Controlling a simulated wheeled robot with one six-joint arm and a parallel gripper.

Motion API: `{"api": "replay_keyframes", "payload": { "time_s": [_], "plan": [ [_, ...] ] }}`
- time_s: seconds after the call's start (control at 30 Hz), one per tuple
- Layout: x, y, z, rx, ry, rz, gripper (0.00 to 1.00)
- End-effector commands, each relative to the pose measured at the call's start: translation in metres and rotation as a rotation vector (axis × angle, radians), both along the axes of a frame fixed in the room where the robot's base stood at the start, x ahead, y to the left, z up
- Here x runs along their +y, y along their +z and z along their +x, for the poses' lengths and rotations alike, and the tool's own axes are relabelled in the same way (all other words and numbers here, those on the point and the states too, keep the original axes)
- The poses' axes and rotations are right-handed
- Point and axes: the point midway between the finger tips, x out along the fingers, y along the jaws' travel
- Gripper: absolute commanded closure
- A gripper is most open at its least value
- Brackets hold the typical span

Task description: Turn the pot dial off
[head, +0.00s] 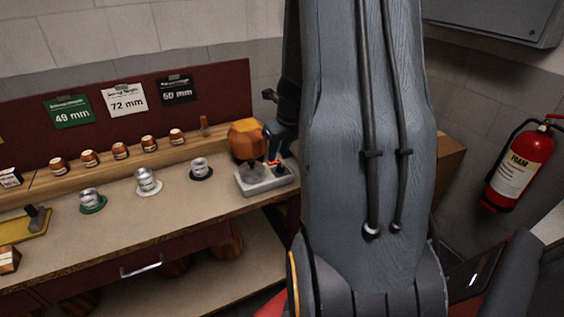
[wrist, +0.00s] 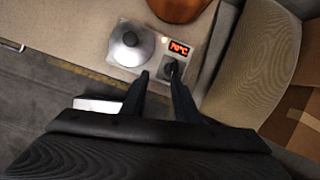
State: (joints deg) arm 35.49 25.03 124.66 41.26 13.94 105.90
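The pot unit is a pale base (wrist: 118,60) with a round metal pot (wrist: 130,42) on its left. On its right are a lit red display (wrist: 180,48) reading about 70 °C and a dark dial (wrist: 168,68) below it. In the head view the pale base (head: 252,188) sits at the right end of the bench, partly hidden by my gripper (head: 274,150). In the wrist view my gripper (wrist: 160,73) has its fingers apart near the dial. The right fingertip overlaps the dial; I cannot tell whether they touch.
An orange-brown rounded block (head: 245,140) stands close behind the pot unit. Several metal cups and small brown-topped jars stand to the left on the bench (head: 130,208). A red fire extinguisher (head: 518,165) hangs on the right wall.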

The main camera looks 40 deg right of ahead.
Motion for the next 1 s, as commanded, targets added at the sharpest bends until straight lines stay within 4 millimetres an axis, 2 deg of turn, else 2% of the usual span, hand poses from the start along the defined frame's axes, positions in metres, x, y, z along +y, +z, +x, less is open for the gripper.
{"api": "replay_keyframes", "payload": {
  "time_s": [0.03,0.2,0.63,0.8,1.0],
  "plan": [
    [-0.013,-0.002,-0.002,-0.009,-0.083,0.022,0.72],
    [-0.029,-0.009,-0.002,-0.027,-0.218,0.061,0.72],
    [-0.034,-0.065,0.021,-0.026,-0.220,0.062,0.72],
    [-0.035,-0.075,0.026,-0.027,-0.219,0.060,0.72],
    [-0.036,-0.077,0.027,-0.028,-0.219,0.060,0.72]
  ]
}}
